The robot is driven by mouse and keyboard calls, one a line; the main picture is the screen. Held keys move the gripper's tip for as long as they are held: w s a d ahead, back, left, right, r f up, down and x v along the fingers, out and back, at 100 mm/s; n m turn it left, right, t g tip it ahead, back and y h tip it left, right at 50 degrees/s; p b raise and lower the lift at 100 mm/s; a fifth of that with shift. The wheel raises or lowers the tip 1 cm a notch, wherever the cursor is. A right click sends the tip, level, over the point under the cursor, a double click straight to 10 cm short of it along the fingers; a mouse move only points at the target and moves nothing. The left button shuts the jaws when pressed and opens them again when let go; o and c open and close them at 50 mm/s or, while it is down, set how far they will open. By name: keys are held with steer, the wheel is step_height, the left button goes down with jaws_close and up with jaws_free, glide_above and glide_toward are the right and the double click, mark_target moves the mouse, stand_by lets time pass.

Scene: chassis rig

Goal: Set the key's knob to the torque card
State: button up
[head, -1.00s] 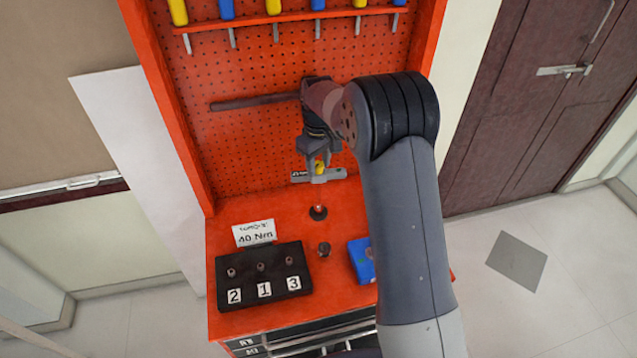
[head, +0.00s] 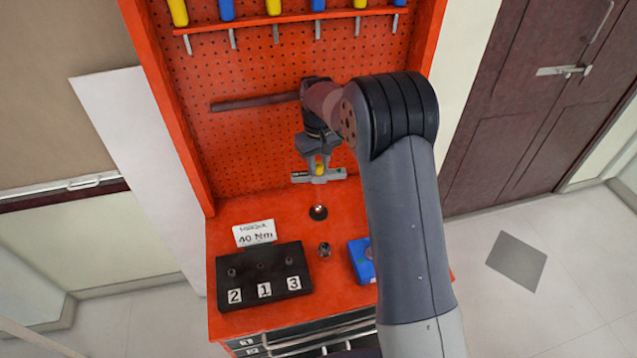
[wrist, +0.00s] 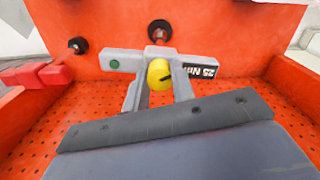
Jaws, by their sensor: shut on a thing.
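The key is a grey bar (head: 328,175) in front of the pegboard, above the bench top; it also shows in the wrist view (wrist: 125,61). Its yellow knob (wrist: 159,75) has a dark pointer mark. Its dark window (wrist: 202,73) reads 25 Nm, upside down in the wrist view. My gripper (head: 319,167) is shut on the knob, with one finger on each side in the wrist view. The white torque card (head: 254,232) reads 40 Nm and stands behind the black block. I cannot tell what supports the key.
A black block (head: 245,286) with several fittings, labelled 2, 1, 3, stands at the bench's left. Two dark round fittings (head: 318,212) (head: 324,250) sit in the middle, with a blue item (head: 360,260) beside my arm. A bar (head: 255,102) and screwdrivers (head: 273,6) are above.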

steer(key=m, duration=0.4)
steer(key=shift+m, duration=0.3)
steer(key=m, duration=0.3)
steer(key=shift+m, duration=0.3)
steer(key=o, duration=0.6)
steer(key=n, duration=0.6)
steer(key=shift+p, duration=0.35)
steer(key=n, duration=0.5)
